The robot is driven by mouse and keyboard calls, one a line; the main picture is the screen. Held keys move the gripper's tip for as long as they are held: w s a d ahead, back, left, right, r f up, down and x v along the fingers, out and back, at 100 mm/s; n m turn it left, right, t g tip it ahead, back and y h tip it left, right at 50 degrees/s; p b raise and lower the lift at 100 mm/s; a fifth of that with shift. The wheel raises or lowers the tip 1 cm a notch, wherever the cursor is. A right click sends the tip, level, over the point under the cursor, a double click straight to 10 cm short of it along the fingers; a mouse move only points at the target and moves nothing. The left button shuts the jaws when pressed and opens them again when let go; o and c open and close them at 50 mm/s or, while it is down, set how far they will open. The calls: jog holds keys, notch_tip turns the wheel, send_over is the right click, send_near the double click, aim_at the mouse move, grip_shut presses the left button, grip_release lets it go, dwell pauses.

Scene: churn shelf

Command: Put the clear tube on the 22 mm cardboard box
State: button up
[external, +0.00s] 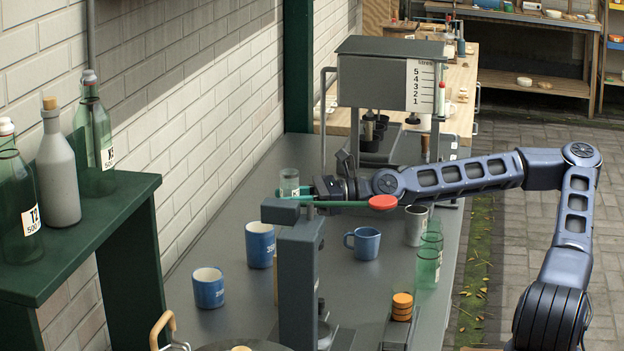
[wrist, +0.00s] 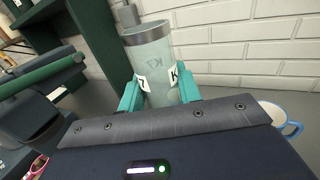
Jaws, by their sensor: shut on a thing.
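The clear tube (external: 289,181) is held upright between the teal fingers of my gripper (external: 292,194), above the grey counter. In the wrist view the tube (wrist: 150,58), with small white lettered labels, stands between the two fingertips (wrist: 159,92), which are shut on it. I cannot make out a cardboard box marked 22 mm in either view. A thin tan strip (external: 276,282) shows beside the grey post, mostly hidden; I cannot tell what it is.
A grey post machine (external: 298,270) stands close in front of my gripper. Blue mugs (external: 259,246), a grey cup (external: 416,227), green glasses (external: 428,266) and orange discs (external: 402,304) stand on the counter (external: 335,285). A green shelf (external: 88,228) with bottles is at left.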

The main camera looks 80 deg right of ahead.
jog(key=shift+f, duration=0.7)
jog(key=shift+f, duration=0.1)
jog(key=o, duration=1)
jog(key=v, duration=1.2)
jog(key=shift+w, duration=0.1)
